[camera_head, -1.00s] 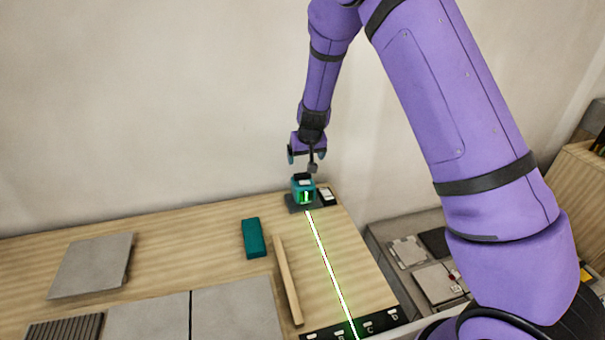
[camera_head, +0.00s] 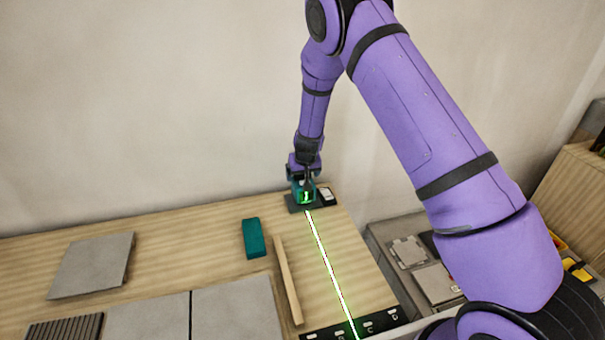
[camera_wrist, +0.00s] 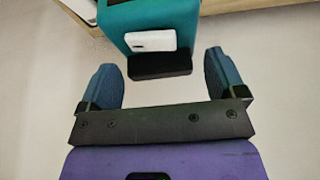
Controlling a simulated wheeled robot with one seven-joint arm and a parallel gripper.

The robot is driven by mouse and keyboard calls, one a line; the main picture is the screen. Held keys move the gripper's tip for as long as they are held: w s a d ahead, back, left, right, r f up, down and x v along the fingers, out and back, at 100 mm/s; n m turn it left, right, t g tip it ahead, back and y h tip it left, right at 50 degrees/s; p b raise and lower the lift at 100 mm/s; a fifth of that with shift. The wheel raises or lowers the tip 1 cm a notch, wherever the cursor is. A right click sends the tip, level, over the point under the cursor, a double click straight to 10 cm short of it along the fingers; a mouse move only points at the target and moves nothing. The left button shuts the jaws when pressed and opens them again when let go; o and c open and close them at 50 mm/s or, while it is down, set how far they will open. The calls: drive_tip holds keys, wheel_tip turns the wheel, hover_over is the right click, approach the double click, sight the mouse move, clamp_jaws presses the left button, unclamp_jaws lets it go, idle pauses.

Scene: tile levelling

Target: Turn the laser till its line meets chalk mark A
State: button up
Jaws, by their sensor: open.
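The teal laser (camera_head: 307,199) stands on a dark base at the back right of the bench. Its green-white line (camera_head: 328,262) runs forward to the dark chalk-mark strip (camera_head: 381,325). There it falls between the two middle marks, just left of C. Leftmost mark (camera_head: 312,333) is at the picture's bottom edge; its letter is not readable. My gripper (camera_wrist: 162,78) is open, right above the laser in the head view. In the wrist view the laser's teal body (camera_wrist: 178,15) and a dark block with a white plate lie ahead, between the spread fingers, with gaps on both sides.
A small black-and-white item (camera_head: 327,195) lies right beside the laser. A teal block (camera_head: 254,238) and a wooden strip (camera_head: 287,280) lie left of the line. Grey tiles (camera_head: 92,265) cover the left and front. A tray with parts (camera_head: 408,252) stands at the right.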

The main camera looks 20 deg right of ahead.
drive_tip(key=shift+c, duration=0.4)
drive_tip(key=c, duration=0.6)
drive_tip(key=shift+m+h, duration=0.3)
drive_tip(key=shift+m, duration=0.2)
drive_tip(key=shift+d+m, duration=0.1)
drive_tip(key=shift+m, duration=0.6)
drive_tip(key=o, duration=0.7)
drive_tip(key=v, duration=1)
drive_tip(key=shift+s+r, duration=0.2)
drive_tip(key=shift+r, duration=0.15)
